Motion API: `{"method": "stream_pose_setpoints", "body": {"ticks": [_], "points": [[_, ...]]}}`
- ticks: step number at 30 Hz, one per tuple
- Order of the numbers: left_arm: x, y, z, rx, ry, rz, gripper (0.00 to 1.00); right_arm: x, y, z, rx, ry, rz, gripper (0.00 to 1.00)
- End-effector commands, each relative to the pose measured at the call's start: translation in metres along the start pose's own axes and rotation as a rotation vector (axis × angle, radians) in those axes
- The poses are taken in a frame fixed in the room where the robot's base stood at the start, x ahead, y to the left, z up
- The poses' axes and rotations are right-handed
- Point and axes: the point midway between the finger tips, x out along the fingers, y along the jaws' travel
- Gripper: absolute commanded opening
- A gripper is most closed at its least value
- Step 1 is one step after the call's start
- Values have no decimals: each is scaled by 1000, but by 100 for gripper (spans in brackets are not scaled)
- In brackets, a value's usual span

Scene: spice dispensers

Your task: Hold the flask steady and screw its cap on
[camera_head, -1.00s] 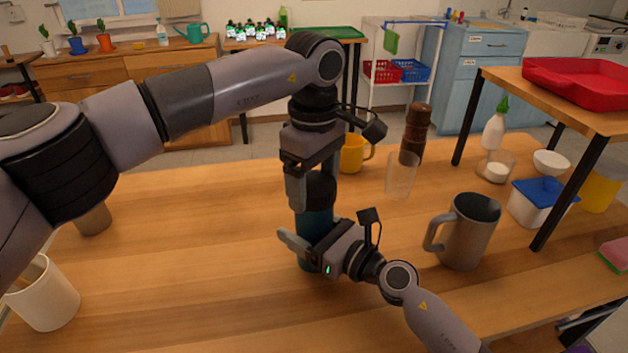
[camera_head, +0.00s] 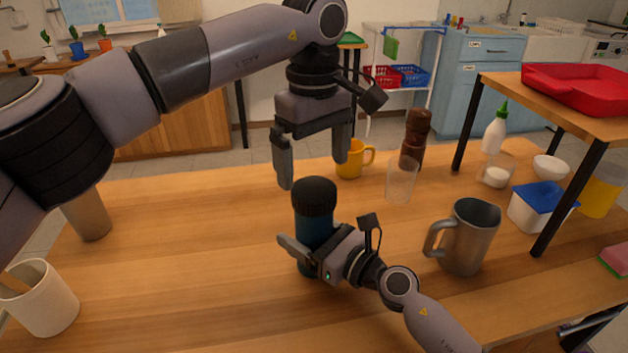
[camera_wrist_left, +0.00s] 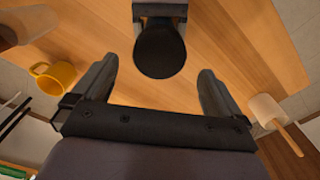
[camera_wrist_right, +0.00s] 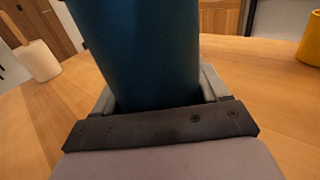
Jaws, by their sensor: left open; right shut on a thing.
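The blue flask (camera_head: 314,228) stands upright on the wooden table in the head view. Its black cap (camera_head: 314,194) sits on top of it; I cannot tell how tightly. My right gripper (camera_head: 301,258) is shut around the lower body of the flask, whose blue side (camera_wrist_right: 145,50) fills the middle of the right wrist view. My left gripper (camera_head: 313,170) is open and empty above the cap, pointing down. In the left wrist view the cap (camera_wrist_left: 159,50) shows from above, beyond and between the two open fingers, apart from them.
A grey metal mug (camera_head: 470,238) stands right of the flask. A clear glass (camera_head: 401,180), a yellow mug (camera_head: 350,162) and a brown grinder (camera_head: 416,138) stand behind. A white cup (camera_head: 45,300) stands at the left front.

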Motion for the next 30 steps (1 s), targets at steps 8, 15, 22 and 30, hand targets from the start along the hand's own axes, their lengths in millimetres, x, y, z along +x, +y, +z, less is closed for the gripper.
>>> {"method": "stream_pose_setpoints", "body": {"ticks": [8, 15, 22, 30], "points": [[-52, 0, 0, 0, 0, 1, 100, 0, 0, -1, 0, 2, 0, 0], [-65, 0, 1, 2, 0, 0, 100, 0, 0, -1, 0, 1, 0, 0], [-65, 0, 0, 2, -1, 0, 100, 0, 0, -1, 0, 1, 0, 0], [-65, 0, 0, 2, 0, 0, 100, 0, 0, 0, 0, 1, 0, 100]]}}
